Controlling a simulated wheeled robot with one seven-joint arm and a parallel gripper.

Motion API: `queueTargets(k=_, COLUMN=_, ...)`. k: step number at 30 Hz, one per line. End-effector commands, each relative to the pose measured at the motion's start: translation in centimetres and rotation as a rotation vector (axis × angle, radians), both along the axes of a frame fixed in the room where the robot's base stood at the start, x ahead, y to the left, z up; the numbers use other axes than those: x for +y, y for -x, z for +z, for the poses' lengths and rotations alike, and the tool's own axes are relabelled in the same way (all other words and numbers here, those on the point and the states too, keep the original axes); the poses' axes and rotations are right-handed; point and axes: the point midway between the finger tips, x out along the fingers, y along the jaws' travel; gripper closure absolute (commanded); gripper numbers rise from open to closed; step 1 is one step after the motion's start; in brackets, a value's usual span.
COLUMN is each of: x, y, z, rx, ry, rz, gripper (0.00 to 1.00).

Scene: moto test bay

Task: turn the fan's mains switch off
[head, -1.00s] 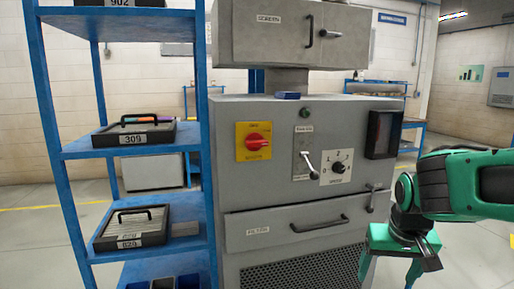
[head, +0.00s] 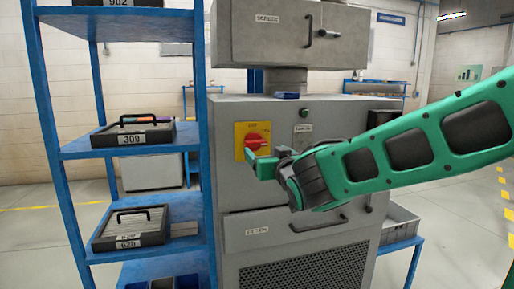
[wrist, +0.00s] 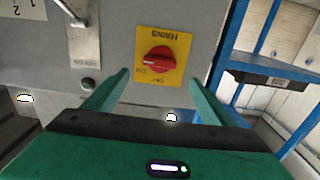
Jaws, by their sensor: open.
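The mains switch is a red rotary knob (head: 254,142) on a yellow plate (head: 241,130) at the upper left of the grey cabinet front (head: 226,180). In the wrist view the red knob (wrist: 160,60) shows upside down between and beyond my fingers, with "MAINS" lettered on the yellow plate (wrist: 180,40). A white mark on the knob points left in that view, towards small lettering. My green gripper (wrist: 158,88) is open and empty, facing the panel. In the head view my gripper (head: 258,162) is just below and in front of the knob; it appears apart from it.
A blue shelf rack (head: 205,150) with labelled cases (head: 134,133) stands close left of the cabinet. My arm hides the panel's right part.

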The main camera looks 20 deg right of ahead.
Motion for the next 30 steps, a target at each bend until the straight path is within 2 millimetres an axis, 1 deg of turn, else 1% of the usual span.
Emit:
queueTargets(k=5, x=-0.1, y=-2.7, z=-0.1, rx=0.002, ry=0.001, rz=-0.003, gripper=0.23)
queueTargets(k=9, x=-0.1, y=-5.3, z=-0.1, rx=0.002, ry=0.000, rz=-0.002, gripper=0.23)
queueTargets(k=15, x=-0.1, y=-8.2, z=-0.1, rx=0.003, ry=0.001, rz=-0.003, gripper=0.23)
queueTargets(k=18, x=-0.1, y=-9.2, z=-0.1, rx=0.003, ry=0.000, rz=-0.002, gripper=0.23)
queueTargets(k=21, x=-0.1, y=-9.7, z=-0.1, rx=0.002, ry=0.000, rz=-0.001, gripper=0.23)
queueTargets(k=30, x=-0.1, y=-10.0, z=0.0, rx=0.002, ry=0.000, rz=-0.001, gripper=0.23)
